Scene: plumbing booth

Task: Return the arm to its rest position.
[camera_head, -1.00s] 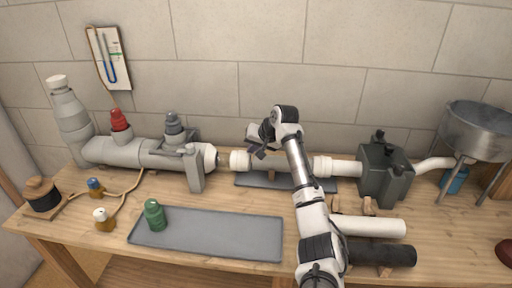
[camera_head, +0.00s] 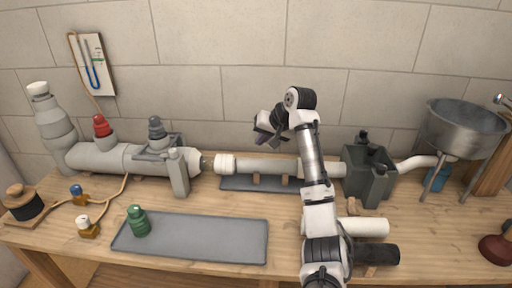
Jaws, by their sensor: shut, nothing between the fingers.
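My arm rises from the bottom right of centre in the head view and bends at a raised elbow. My gripper (camera_head: 268,136) is at its end, dark and small, left of the elbow. It hangs above the white pipe (camera_head: 262,165) and looks apart from it. The fingers are shut with nothing between them. My arm hides part of the pipe between its left end and the dark grey box (camera_head: 368,172).
A grey pipe assembly (camera_head: 115,158) with red and grey caps lies at left. A grey mat (camera_head: 185,238) holds a green cap (camera_head: 138,221). White (camera_head: 362,227) and black (camera_head: 382,254) tubes lie right of my arm. A metal basin (camera_head: 465,128) stands at right.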

